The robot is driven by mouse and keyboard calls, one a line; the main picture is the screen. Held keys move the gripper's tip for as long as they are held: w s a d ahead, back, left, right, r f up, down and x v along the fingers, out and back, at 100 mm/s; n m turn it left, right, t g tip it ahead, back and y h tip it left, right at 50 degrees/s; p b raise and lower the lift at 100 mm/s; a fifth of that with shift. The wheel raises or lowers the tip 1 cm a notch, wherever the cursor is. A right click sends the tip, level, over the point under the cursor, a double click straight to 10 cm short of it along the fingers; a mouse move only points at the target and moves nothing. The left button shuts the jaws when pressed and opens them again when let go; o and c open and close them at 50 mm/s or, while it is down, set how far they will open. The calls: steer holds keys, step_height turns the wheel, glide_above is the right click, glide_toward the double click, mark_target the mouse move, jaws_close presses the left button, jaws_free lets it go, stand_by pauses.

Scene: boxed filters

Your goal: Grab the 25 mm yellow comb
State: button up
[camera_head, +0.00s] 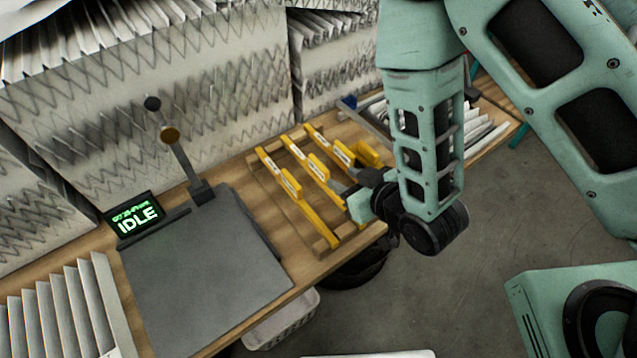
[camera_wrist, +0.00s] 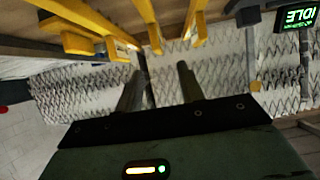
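Each has a small white label, too small to read, so I cannot tell which is 25 mm. My gripper (camera_head: 352,187) is just right of the rack, close to the combs' near ends. In the wrist view my gripper (camera_wrist: 160,70) has its two fingers apart with nothing between them. Yellow comb parts (camera_wrist: 95,22) show along the top of that view, beyond the fingertips.
A grey plate with a lever (camera_head: 205,270) and a green-lit IDLE display (camera_head: 136,216) stand left of the rack. Pleated white filters (camera_head: 65,305) are at the lower left. Large filter panels (camera_head: 190,75) stand behind the bench. A tray with white pieces (camera_head: 375,112) lies behind my arm.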

mark_target(321, 166)
steer(key=shift+b+x, duration=2.15)
steer(key=shift+b, duration=0.85)
steer(key=shift+p+x, duration=0.8)
steer(key=shift+w+a+f+p, duration=0.2)
steer(key=shift+w+a+p, duration=0.1)
steer(key=shift+w+p, duration=0.3)
steer(key=p+x, duration=0.2)
steer(key=x, duration=0.1)
steer(key=shift+w, duration=0.2)
steer(key=shift+w+a+f, duration=0.25)
steer(key=shift+w+f, duration=0.1)
jaws_close()
